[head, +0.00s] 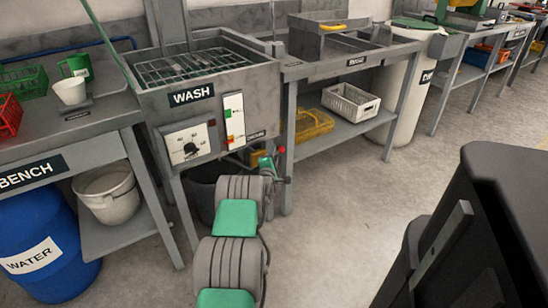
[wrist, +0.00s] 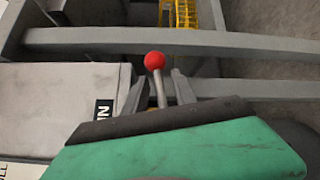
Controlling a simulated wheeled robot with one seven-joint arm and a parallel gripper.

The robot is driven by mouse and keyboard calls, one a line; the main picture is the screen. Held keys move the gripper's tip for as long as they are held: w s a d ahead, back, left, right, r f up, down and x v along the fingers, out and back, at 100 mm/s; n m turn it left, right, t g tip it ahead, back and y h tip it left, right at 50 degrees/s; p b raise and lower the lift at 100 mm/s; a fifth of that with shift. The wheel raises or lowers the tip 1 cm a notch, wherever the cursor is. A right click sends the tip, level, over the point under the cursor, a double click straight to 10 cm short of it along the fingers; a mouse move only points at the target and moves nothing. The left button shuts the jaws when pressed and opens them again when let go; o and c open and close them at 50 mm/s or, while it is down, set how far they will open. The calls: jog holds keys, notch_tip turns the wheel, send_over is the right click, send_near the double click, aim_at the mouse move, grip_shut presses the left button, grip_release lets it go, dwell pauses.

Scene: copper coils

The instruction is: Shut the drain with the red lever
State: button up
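The red ball knob of the lever (wrist: 154,61) shows in the wrist view, on a thin metal stem. The stem stands between the two fingers of my gripper (wrist: 158,92), with a gap visible on both sides. The fingers look open, and the ball sits beyond their tips. The stem's lower end is hidden behind my green gripper body. In the head view the red knob (head: 281,151) is small, beside my gripper (head: 271,161), low at the right side of the wash station (head: 240,85). The drain outlet itself is hidden.
A table leg (head: 289,165) stands close to the right of my gripper. A dark bucket (head: 204,194) is under the wash station. A yellow crate (head: 314,123) and white crate (head: 351,103) sit on the right shelf. The floor in front is clear.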

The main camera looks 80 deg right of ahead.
jog(key=shift+d, duration=0.35)
jog(key=shift+s, duration=0.1)
jog(key=shift+c, duration=0.4)
grip_shut()
jog(key=shift+s, duration=0.2)
dwell(0.5)
